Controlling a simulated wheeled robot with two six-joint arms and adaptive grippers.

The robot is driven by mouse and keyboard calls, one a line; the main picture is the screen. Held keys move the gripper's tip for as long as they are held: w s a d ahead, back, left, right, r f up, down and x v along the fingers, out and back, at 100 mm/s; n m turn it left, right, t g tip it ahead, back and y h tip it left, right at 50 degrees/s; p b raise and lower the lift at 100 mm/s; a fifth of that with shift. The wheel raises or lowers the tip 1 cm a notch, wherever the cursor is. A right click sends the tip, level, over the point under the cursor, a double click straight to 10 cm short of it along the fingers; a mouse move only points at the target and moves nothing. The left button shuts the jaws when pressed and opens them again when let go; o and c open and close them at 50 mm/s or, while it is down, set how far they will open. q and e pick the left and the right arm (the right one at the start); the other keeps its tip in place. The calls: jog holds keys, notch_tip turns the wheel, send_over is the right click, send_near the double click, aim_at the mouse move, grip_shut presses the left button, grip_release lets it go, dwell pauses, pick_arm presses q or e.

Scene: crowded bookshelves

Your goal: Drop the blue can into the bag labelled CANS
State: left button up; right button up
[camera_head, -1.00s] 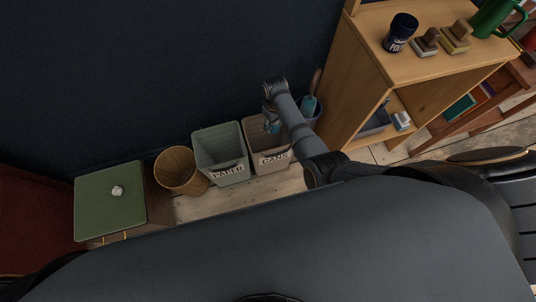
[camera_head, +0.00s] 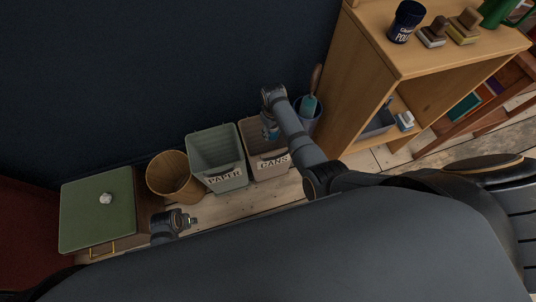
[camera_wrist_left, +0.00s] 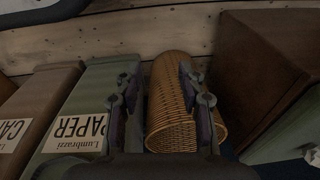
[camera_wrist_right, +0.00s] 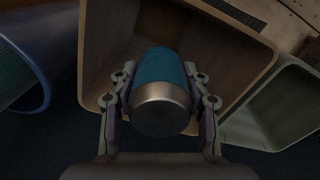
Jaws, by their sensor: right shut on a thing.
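The blue can (camera_wrist_right: 160,85), with a silver end, is between the fingers of my right gripper (camera_wrist_right: 161,100), which is shut on it. In the right wrist view the can is over the open mouth of the brown CANS bag (camera_wrist_right: 98,55). In the head view the CANS bag (camera_head: 272,165) stands right of the green PAPER bag (camera_head: 226,181), and my right gripper (camera_head: 270,130) is above its back part. My left gripper (camera_wrist_left: 160,100) is open and empty in its wrist view, with the wicker basket (camera_wrist_left: 172,95) beyond its fingers.
The wicker basket (camera_head: 174,178) stands left of the PAPER bag. A green-topped cabinet (camera_head: 85,215) with a crumpled white ball (camera_head: 105,198) is farther left. A blue bin (camera_head: 312,112) and a wooden shelf (camera_head: 400,62) stand close on the right.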

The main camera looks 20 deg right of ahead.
pick_arm(q)
jog(key=shift+w+d+r+b, duration=0.2)
jog(key=shift+r, duration=0.55)
jog(key=shift+w+d+r+b, duration=0.15)
jog(key=shift+d+r, duration=0.05)
jog(key=shift+r, duration=0.55)
jog(key=shift+w+d+r+b, duration=0.2)
jog(key=shift+r, duration=0.55)
pick_arm(e)
jog(key=shift+f, duration=0.7)
jog(key=o, duration=0.9)
jog(key=shift+c, duration=0.2)
notch_tip(320, 180, up, 8)
jog(key=shift+f, duration=0.25)
jog(key=shift+s+d, duration=0.1)
